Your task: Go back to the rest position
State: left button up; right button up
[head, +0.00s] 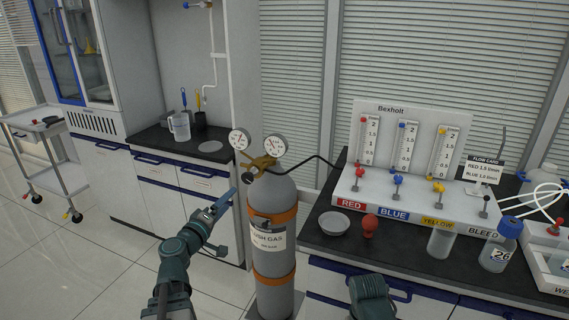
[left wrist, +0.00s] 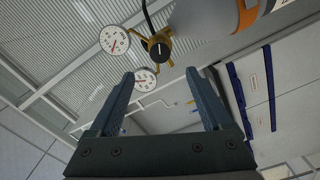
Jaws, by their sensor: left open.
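My left gripper (head: 225,212) is open beside the upper left of the grey gas cylinder (head: 275,207), below its gauges. In the left wrist view, the open fingers of my left gripper (left wrist: 160,76) have nothing between them. The cylinder has orange bands, a brass regulator (head: 262,164) and two round gauges (head: 275,145). The regulator's black knob (left wrist: 158,47) shows beyond my fingertips in the left wrist view. A teal part of my right arm (head: 371,297) shows at the bottom of the head view; its fingers do not show.
A black bench (head: 331,253) at the right carries a white flowmeter panel (head: 412,130), a grey dish (head: 334,224), a red bulb (head: 370,226) and a blue-capped bottle (head: 499,249). A black hose runs from the regulator toward the panel. Floor at the left is clear up to a trolley (head: 40,126).

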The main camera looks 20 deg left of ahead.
pick_arm(q)
jog(key=s+d+f+m+g+h, duration=0.1)
jog(key=d+f+m+g+h, duration=0.3)
jog(key=d, duration=0.8)
jog(key=s+d+f+m+g+h, duration=0.1)
jog(key=d+f+m+g+h, duration=0.1)
jog(key=d+f+m+g, duration=0.65)
jog(key=s+d+f+m+g+y, duration=0.2)
jog(key=s+d+f+g+y, duration=0.2)
jog(key=s+d+f, duration=0.6)
jog(key=s+m+g+y, duration=0.1)
jog(key=s+g+y, duration=0.1)
jog(key=s+y, duration=0.45)
notch_tip(320, 180, up, 14)
jog(key=s+h+p, duration=0.1)
jog(key=p, duration=1.2)
jog(key=shift+d, duration=0.25)
jog(key=shift+f+h, duration=0.15)
jog(key=shift+h, duration=0.1)
